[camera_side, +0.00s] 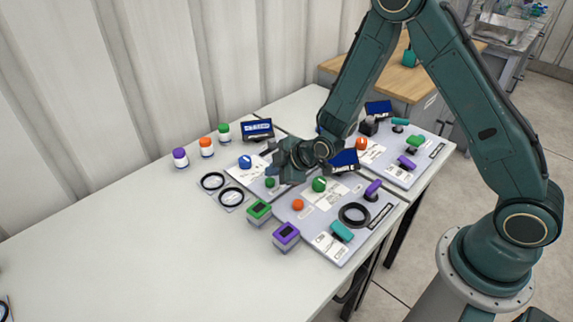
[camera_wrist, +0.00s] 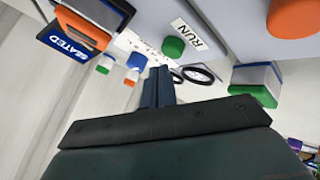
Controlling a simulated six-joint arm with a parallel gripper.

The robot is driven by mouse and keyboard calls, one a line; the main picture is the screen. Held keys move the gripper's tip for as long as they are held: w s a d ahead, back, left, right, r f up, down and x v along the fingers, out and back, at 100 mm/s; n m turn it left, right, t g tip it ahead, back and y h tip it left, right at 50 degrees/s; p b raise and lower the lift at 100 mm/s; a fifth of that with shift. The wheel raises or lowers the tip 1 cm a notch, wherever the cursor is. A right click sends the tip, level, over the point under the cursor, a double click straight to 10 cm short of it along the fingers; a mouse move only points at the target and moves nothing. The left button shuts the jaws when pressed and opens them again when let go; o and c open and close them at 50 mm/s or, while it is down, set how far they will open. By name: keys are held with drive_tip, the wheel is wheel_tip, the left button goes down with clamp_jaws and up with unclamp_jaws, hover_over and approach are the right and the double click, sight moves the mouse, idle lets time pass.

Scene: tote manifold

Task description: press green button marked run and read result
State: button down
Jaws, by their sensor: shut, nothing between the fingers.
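The green run button (camera_wrist: 173,47) is a round green cap beside a white RUN label (camera_wrist: 189,33) in the wrist view. A small green button just below my gripper in the side view (camera_side: 270,183) looks like the same one. My gripper (camera_side: 277,163) is shut and empty, close above the panel. In the wrist view its fingertips (camera_wrist: 160,72) end near the button, with a gap in the picture; the true distance is unclear. A blue display (camera_wrist: 73,45) reads SEATED in the wrist view.
A blue knob (camera_side: 245,161), orange button (camera_side: 297,204) and larger green knob (camera_side: 319,184) stand nearby. Black rings (camera_side: 231,197) and lidded blocks (camera_side: 286,235) lie in front. Jars (camera_side: 206,147) stand behind at left. The table's left front (camera_side: 150,260) is clear.

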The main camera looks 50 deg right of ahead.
sight(274, 182)
drive_tip(key=shift+f, duration=0.15)
drive_tip(key=shift+f, duration=0.3)
drive_tip(key=shift+f, duration=0.5)
idle(1.3)
drive_tip(key=shift+r, duration=0.95)
drive_tip(key=shift+r, duration=0.1)
drive_tip(key=shift+r, duration=2.4)
